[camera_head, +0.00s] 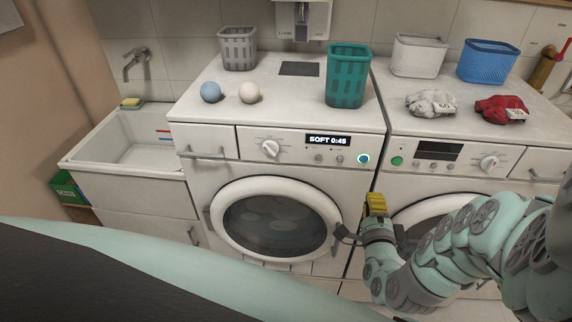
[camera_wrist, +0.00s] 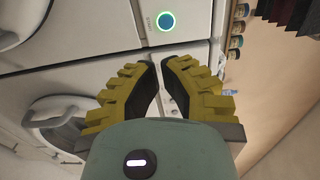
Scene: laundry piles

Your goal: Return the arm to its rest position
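My gripper (camera_head: 375,203) has yellow fingers with dark inner pads. In the head view it points up in front of the gap between the two machines, low and right of the left washer's lit round button (camera_head: 362,159). In the wrist view the fingers (camera_wrist: 159,66) lean inward and their tips nearly meet, with nothing held between them. My arm reaches in from the right, bent low in front of the right machine (camera_head: 440,172). The left washer (camera_head: 280,170) has its round door shut and its display reads "SOFT 0:45".
On the left washer stand a grey basket (camera_head: 238,48), a teal basket (camera_head: 346,75), a blue ball (camera_head: 210,92) and a white ball (camera_head: 249,92). The right machine bears white (camera_head: 418,55) and blue (camera_head: 487,62) baskets, grey cloth (camera_head: 432,103) and red cloth (camera_head: 501,109). A sink (camera_head: 125,140) is left.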

